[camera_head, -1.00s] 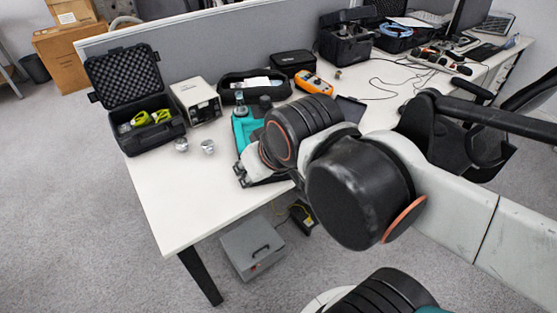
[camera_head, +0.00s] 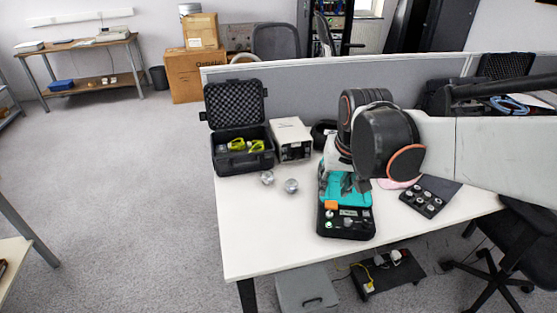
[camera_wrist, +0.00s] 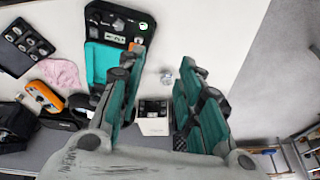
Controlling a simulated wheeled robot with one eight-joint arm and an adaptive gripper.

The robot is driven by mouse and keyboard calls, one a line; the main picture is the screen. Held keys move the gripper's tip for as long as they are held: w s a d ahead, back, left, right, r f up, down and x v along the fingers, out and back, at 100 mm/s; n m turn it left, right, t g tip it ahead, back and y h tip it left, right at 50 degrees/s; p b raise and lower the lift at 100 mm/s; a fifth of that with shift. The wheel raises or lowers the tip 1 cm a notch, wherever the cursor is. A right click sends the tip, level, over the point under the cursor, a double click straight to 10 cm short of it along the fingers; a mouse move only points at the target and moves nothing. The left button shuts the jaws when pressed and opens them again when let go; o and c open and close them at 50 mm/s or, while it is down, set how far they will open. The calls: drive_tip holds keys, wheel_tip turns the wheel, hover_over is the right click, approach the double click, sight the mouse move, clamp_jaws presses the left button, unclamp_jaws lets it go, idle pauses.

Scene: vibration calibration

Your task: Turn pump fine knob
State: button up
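The pump looks to be the black unit with a panel of small knobs and a teal section behind it (camera_head: 347,222), on the near part of the white desk. It also shows at the top of the wrist view (camera_wrist: 113,28). Which knob is the fine knob is too small to tell. My gripper (camera_wrist: 162,58) is open in the wrist view, its two teal-padded fingers apart with nothing between them. The left finger overlaps the unit's edge in that view. In the head view my arm hides most of the gripper, above and behind the unit.
Two silver round pieces (camera_head: 291,186) stand on the desk (camera_head: 250,230) left of the unit. Behind them are an open black case (camera_head: 242,161) and a white instrument (camera_head: 291,139). A black tray of round parts (camera_head: 422,203) lies to the right. The desk's front-left is clear.

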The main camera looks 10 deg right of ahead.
drive_tip(key=w+d+f+m+g+p, duration=0.1)
drive_tip(key=w+d+f+m+g, duration=0.15)
drive_tip(key=w+d+f, duration=0.3)
drive_tip(key=m+g+p, duration=0.1)
drive_tip(key=m, duration=0.1)
approach(348, 221)
drive_tip(key=f+b, duration=0.2)
drive_tip(key=f, duration=0.2)
drive_tip(key=f+b, duration=0.3)
drive_tip(key=f, duration=0.1)
drive_tip(key=shift+d+f, duration=0.15)
drive_tip(key=shift+d, duration=0.05)
clamp_jaws()
